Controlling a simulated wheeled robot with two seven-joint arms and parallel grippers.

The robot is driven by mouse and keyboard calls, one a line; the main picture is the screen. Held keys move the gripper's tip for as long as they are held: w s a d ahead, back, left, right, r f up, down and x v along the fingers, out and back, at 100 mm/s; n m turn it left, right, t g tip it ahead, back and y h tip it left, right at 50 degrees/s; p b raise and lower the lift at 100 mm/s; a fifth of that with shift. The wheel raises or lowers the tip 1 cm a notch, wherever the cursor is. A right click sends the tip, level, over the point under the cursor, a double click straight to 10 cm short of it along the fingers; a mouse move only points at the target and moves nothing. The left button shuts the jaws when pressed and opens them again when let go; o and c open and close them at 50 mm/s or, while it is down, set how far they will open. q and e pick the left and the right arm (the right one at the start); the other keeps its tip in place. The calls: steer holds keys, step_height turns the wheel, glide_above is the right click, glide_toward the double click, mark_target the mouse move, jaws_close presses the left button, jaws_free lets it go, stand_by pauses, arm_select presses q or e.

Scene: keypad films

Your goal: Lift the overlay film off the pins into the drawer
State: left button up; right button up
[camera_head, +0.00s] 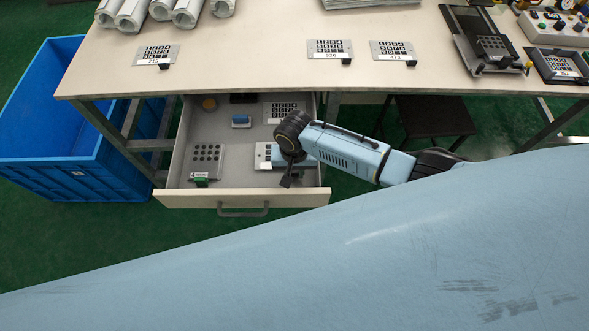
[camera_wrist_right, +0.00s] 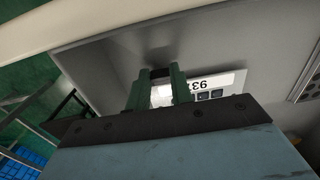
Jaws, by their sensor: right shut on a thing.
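An overlay film (camera_head: 263,158) with a white label lies low inside the open drawer (camera_head: 240,200), at its front right. My right gripper (camera_head: 287,180) is over this film and partly hides it. In the right wrist view, the green fingers of my right gripper (camera_wrist_right: 162,74) are shut on the film's edge, and the film (camera_wrist_right: 212,82) shows a white label and dark key windows beyond them. I cannot tell whether the film touches the drawer floor. A dark fixture (camera_head: 462,45) with a keypad plate on it stands at the table's right. My left gripper is not in view.
The drawer also holds a grey keypad plate (camera_head: 207,155), another film (camera_head: 284,112), a blue block (camera_head: 240,121) and a brown round thing (camera_head: 209,104). Several films, such as one labelled 526 (camera_head: 330,47), lie on the table (camera_head: 250,60). A blue crate (camera_head: 90,170) stands left.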

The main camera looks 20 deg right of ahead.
steer(key=shift+f, duration=0.4)
steer(key=o, duration=1)
step_height(320, 180, up, 13)
steer(key=p, duration=0.3)
steer(key=shift+r+p, duration=0.2)
steer(key=shift+p, duration=0.2)
steer(key=shift+s, duration=0.1)
